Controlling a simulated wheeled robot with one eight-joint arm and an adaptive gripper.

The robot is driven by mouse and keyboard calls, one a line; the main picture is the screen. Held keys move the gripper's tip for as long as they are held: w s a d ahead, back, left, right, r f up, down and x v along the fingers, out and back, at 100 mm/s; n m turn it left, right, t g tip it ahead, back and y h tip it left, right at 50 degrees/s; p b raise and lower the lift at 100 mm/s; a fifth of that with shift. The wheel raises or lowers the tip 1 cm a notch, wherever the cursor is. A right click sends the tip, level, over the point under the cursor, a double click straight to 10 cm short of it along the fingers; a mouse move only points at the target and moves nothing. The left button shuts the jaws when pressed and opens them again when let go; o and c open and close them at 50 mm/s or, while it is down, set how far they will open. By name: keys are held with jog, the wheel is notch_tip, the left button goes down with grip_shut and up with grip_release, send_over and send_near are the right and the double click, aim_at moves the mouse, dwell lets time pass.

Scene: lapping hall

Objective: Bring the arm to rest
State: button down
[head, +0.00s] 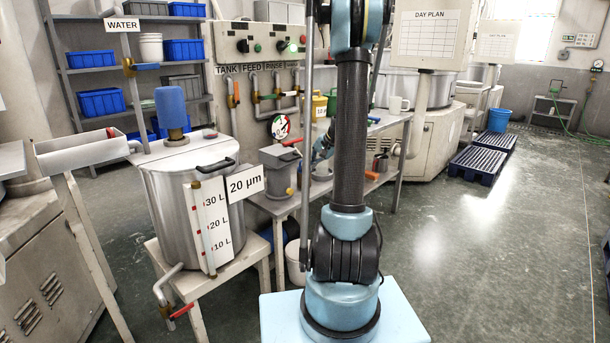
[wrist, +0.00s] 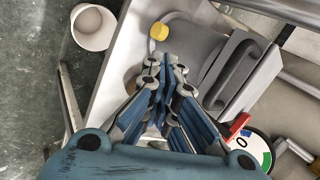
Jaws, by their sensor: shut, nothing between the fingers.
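My arm stands upright in the middle of the head view. My gripper (wrist: 165,75) is shut with nothing between its fingers in the wrist view. It is over the bench (wrist: 122,60), pointing down towards the bench top, beside a grey box with a handle (wrist: 235,70). In the head view its blue parts (head: 322,147) show just left of my arm, which partly hides them. I cannot tell the exact gap between the fingertips and the things below.
A red lever (wrist: 238,124) and a round dial (wrist: 256,150) lie close right of the fingers, and a yellow cap (wrist: 159,31) beyond them. A white bucket (wrist: 93,27) stands on the floor. A steel tank (head: 165,200) stands left; open floor (head: 480,260) lies right.

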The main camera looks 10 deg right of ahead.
jog(key=shift+s+d+r, duration=0.15)
jog(key=shift+d+r, duration=0.1)
jog(key=shift+r, duration=0.2)
jog(key=shift+s, duration=0.1)
jog(key=s+a+r+n+g+h, duration=0.1)
jog(key=s+a+r+n, duration=0.15)
jog(key=s, duration=0.85)
jog(key=s+a+r+n+h, duration=0.1)
jog(key=s+a+r+h, duration=0.2)
jog(key=s, duration=0.8)
jog(key=s+f+n, duration=0.2)
jog(key=s+f, duration=0.1)
jog(key=s, duration=0.7)
jog(key=s+f+n+g+h, duration=0.1)
jog(key=s+f+n, duration=0.1)
jog(key=s, duration=0.7)
jog(key=shift+s+d+f+h, duration=0.3)
jog(key=shift+s+d+f, duration=0.1)
jog(key=shift+f, duration=0.4)
